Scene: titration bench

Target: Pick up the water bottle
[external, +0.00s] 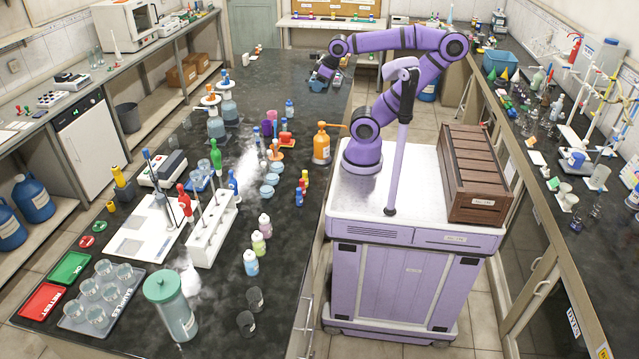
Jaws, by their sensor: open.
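No label that I can read marks one bottle as the water bottle, so I cannot tell which it is. A small blue bottle (289,108) stands upright on the dark bench, below and left of my gripper. An orange bottle (321,145) with a side spout stands near the bench's right edge. A small bottle with blue liquid (251,263) stands nearer the front, in a row with other small bottles. My gripper (318,86) is open above the far right part of the bench, apart from these bottles. Its fingertips are small and dark here.
A white tube rack (213,232), a greenish lidded jar (171,306) and a tray of beakers (73,322) crowd the bench's front left. White vapour (247,170) hangs mid-bench. A wooden crate (477,205) sits on my base. The far bench middle looks fairly clear.

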